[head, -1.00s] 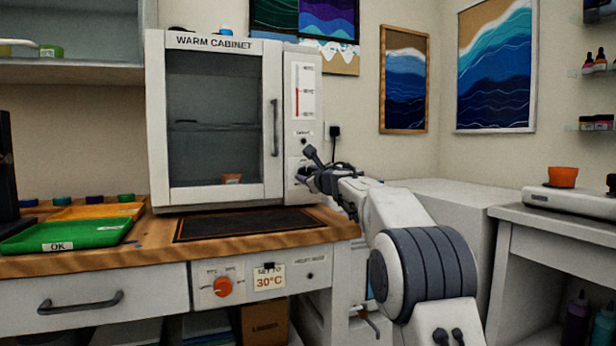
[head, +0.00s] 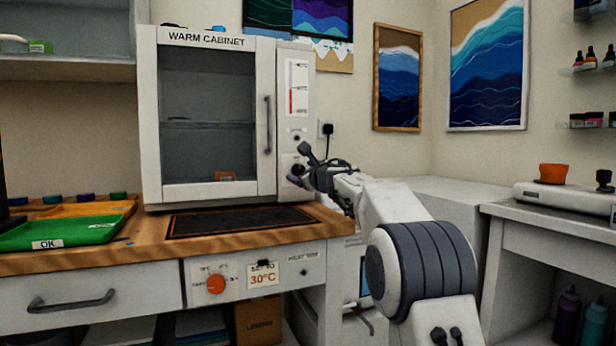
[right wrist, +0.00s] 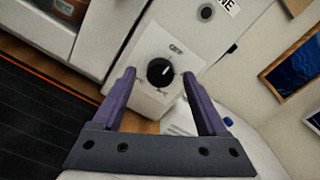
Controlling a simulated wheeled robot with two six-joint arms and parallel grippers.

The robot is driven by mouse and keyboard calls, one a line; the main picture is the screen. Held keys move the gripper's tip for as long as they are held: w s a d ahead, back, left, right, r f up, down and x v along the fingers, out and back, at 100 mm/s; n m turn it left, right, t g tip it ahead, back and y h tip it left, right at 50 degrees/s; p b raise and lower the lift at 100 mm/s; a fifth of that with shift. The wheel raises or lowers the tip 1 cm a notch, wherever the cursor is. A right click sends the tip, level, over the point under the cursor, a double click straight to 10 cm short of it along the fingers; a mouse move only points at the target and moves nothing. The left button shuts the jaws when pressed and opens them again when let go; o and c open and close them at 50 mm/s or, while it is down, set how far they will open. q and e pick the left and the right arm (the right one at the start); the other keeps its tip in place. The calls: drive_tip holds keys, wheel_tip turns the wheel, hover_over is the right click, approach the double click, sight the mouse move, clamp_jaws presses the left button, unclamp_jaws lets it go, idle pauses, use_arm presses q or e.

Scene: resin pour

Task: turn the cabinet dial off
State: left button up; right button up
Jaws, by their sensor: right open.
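The warm cabinet (head: 210,40) stands on the wooden bench with its glass door shut. Its dial (right wrist: 160,72) is a round black knob with a white pointer mark on a white panel, seen face-on in the right wrist view. In the head view the dial (head: 298,170) is small and partly covered by my right gripper (head: 301,165). That gripper is open and empty, its two purple fingers on either side of the dial in the wrist picture. I cannot tell whether the fingers touch it. My left gripper is not in view.
A dark mat (head: 240,221) lies on the bench before the cabinet. Green (head: 60,233) and orange (head: 85,210) trays are at the left. An orange knob (head: 216,284) is on the bench front. A plug (head: 327,130) is on the wall right of the cabinet.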

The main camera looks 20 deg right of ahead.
drive_tip(key=s+b, duration=0.3)
drive_tip(key=s, duration=0.6)
drive_tip(key=shift+s, duration=0.25)
drive_tip(key=shift+f, duration=0.1)
